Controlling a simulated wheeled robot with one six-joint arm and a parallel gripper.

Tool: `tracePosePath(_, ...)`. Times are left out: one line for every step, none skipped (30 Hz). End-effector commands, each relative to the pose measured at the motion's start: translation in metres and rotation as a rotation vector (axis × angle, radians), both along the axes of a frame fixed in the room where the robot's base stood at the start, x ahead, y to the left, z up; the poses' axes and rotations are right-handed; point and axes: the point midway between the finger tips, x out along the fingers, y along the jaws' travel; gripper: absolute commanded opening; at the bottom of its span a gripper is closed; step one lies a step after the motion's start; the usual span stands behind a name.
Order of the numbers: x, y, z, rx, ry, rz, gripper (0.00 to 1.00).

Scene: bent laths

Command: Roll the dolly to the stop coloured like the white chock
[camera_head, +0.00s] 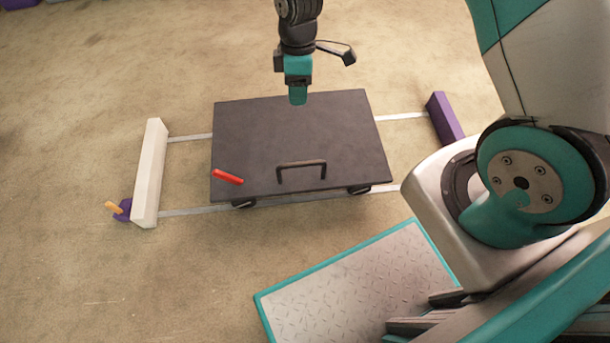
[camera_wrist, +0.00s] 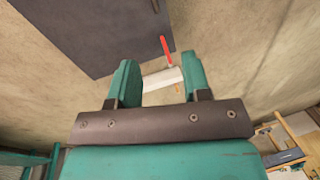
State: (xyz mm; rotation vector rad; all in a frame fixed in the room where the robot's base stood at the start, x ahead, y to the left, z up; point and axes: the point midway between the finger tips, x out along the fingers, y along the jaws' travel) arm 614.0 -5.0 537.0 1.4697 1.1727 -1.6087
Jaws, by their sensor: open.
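The dark flat dolly (camera_head: 290,130) stands on two pale rails, with a bar handle (camera_head: 302,166) near its front edge. A white stop (camera_head: 150,172) crosses the left rail ends, and a purple stop (camera_head: 445,119) stands at the right ends. The dolly is apart from both. A small purple piece with an orange peg (camera_head: 115,207) sits beside the white stop's near end. I see no separate white chock. My gripper (camera_head: 298,96) appears over the dolly's back part, empty. In the wrist view its fingers (camera_wrist: 160,76) are apart, with the dolly (camera_wrist: 95,30) beyond.
A red stick (camera_head: 228,177) shows at the dolly's front left corner; it also shows in the wrist view (camera_wrist: 166,50). A teal-edged metal plate (camera_head: 360,285) is in front, and my arm covers the right side. The carpet (camera_head: 80,90) at the left is mostly clear.

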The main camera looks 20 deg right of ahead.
Motion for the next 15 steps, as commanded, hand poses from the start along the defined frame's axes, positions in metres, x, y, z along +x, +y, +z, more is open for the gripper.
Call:
tracePosePath(0.002, -0.005, -0.042, -0.008, 0.011, 0.024, 0.44)
tracePosePath(0.003, -0.007, -0.054, -0.011, 0.015, 0.039, 0.44)
tracePosePath(0.004, -0.009, -0.067, -0.016, 0.017, 0.055, 0.44)
tracePosePath(0.004, -0.011, -0.074, -0.019, 0.018, 0.065, 0.44)
tracePosePath(0.005, -0.012, -0.081, -0.021, 0.020, 0.074, 0.44)
tracePosePath(0.005, -0.013, -0.087, -0.022, 0.020, 0.082, 0.44)
tracePosePath(0.005, -0.014, -0.091, -0.023, 0.021, 0.086, 0.44)
tracePosePath(0.005, -0.014, -0.094, -0.024, 0.023, 0.091, 0.44)
tracePosePath(0.004, -0.014, -0.098, -0.024, 0.024, 0.094, 0.44)
tracePosePath(0.003, -0.014, -0.101, -0.025, 0.024, 0.095, 0.44)
tracePosePath(0.003, -0.014, -0.104, -0.024, 0.025, 0.095, 0.44)
tracePosePath(0.002, -0.014, -0.110, -0.024, 0.025, 0.095, 0.44)
tracePosePath(0.000, -0.013, -0.115, -0.024, 0.025, 0.095, 0.44)
tracePosePath(-0.001, -0.013, -0.121, -0.025, 0.026, 0.095, 0.44)
tracePosePath(-0.002, -0.013, -0.129, -0.025, 0.026, 0.094, 0.44)
